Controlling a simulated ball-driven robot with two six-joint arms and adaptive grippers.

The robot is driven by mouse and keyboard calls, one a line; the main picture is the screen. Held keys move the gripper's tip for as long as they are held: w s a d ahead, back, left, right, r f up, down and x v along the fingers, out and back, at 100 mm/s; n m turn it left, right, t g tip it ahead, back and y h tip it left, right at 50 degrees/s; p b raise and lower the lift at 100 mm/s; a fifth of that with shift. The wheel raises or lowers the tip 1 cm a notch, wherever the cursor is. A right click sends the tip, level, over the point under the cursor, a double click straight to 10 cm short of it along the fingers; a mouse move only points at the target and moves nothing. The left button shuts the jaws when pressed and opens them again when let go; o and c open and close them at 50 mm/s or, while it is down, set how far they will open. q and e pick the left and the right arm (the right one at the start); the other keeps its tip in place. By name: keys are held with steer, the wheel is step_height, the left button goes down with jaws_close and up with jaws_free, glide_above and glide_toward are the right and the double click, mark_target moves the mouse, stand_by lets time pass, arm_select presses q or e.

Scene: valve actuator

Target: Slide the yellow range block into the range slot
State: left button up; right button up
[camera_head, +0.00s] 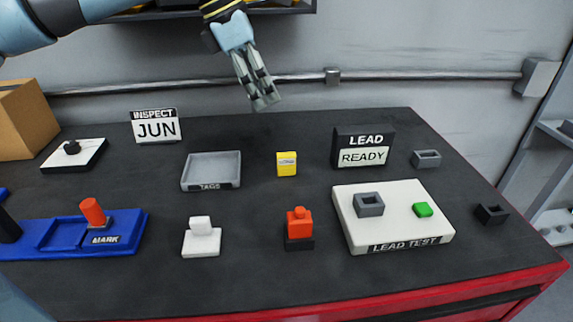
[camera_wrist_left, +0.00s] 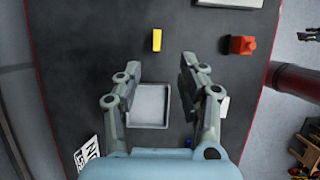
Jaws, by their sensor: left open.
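The yellow block (camera_head: 287,163) stands upright on the dark table, right of the grey tray. It also shows ahead of the fingers in the left wrist view (camera_wrist_left: 157,40). My left gripper (camera_head: 265,103) is open and empty, hanging above the back of the table, behind the block and apart from it. Its two spread fingers show in the left wrist view (camera_wrist_left: 160,64). No slot is labelled as range; open sockets are a grey one (camera_head: 369,205) on the white LEAD TEST board, a loose grey one (camera_head: 427,158) and a black one (camera_head: 491,214). My right gripper is not in view.
The grey TAGS tray (camera_head: 211,184), the LEAD READY sign (camera_head: 364,135) and the red block on a black base (camera_head: 299,229) surround the yellow block. A white piece (camera_head: 201,242) and a blue MARK fixture (camera_head: 125,222) stand front left. The table around the block is clear.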

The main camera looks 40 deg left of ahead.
arm_select(q)
steer(key=b, duration=0.5)
glide_toward(284, 154)
steer(key=x, duration=0.5)
steer(key=shift+d+f+p, duration=0.15)
steer(key=shift+f+p, duration=0.1)
steer(key=shift+p, duration=0.05)
steer(key=shift+w+d+f+p, duration=0.15)
steer(key=shift+w+f+p, duration=0.15)
steer(key=shift+f, duration=0.25)
steer(key=p+x, duration=0.1)
steer(key=x, duration=0.2)
steer(key=shift+w+f, duration=0.1)
steer(key=shift+f, duration=0.2)
steer(key=shift+w+f, duration=0.1)
steer(key=shift+f, duration=0.25)
steer(key=shift+c, duration=0.5)
jaws_close()
